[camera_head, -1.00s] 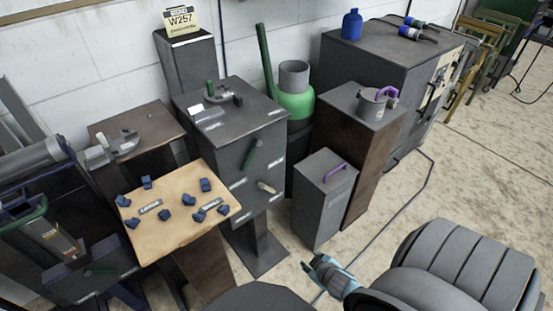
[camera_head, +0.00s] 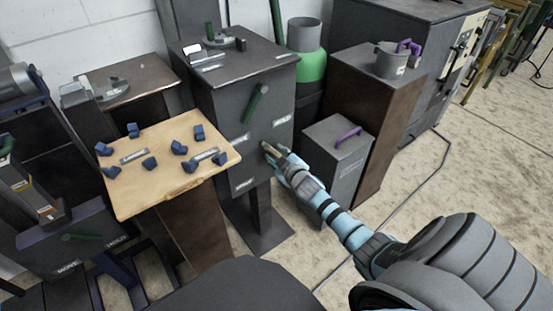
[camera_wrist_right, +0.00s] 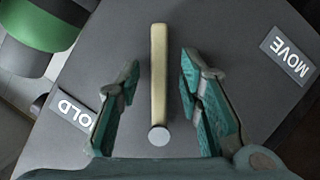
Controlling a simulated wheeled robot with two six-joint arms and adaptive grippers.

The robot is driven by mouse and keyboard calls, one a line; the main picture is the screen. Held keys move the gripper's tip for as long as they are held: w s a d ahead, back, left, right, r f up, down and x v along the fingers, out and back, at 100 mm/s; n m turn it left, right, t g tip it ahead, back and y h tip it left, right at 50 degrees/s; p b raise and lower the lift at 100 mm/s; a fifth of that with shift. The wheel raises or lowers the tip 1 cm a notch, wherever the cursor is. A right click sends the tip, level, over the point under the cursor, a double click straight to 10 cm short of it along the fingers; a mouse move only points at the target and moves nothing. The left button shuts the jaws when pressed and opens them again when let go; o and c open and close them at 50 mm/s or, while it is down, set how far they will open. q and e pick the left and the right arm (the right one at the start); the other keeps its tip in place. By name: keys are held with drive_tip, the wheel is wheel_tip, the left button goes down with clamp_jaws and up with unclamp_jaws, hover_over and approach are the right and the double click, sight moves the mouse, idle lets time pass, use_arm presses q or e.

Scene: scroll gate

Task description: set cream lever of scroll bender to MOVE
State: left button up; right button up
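The scroll bender is the dark grey cabinet (camera_head: 225,105) on a stand. Its cream lever (camera_head: 268,147) is on the front face, mostly hidden by my right gripper (camera_head: 276,158) in the head view. In the right wrist view the cream lever (camera_wrist_right: 158,85) lies between the open fingers of my right gripper (camera_wrist_right: 160,66), with a visible gap on each side. The MOVE label (camera_wrist_right: 288,56) is to the right of the lever, and the HOLD label (camera_wrist_right: 75,113) is at the lower left. The lever points at neither label. My left gripper is not in view.
A green lever (camera_head: 255,103) is above on the same face. A wooden board (camera_head: 160,185) with blue blocks stands to the left. A grey box with a purple handle (camera_head: 348,135) and a brown pedestal (camera_head: 382,140) are close on the right.

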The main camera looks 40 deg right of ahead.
drive_tip(key=shift+w, duration=0.2)
clamp_jaws()
idle(0.3)
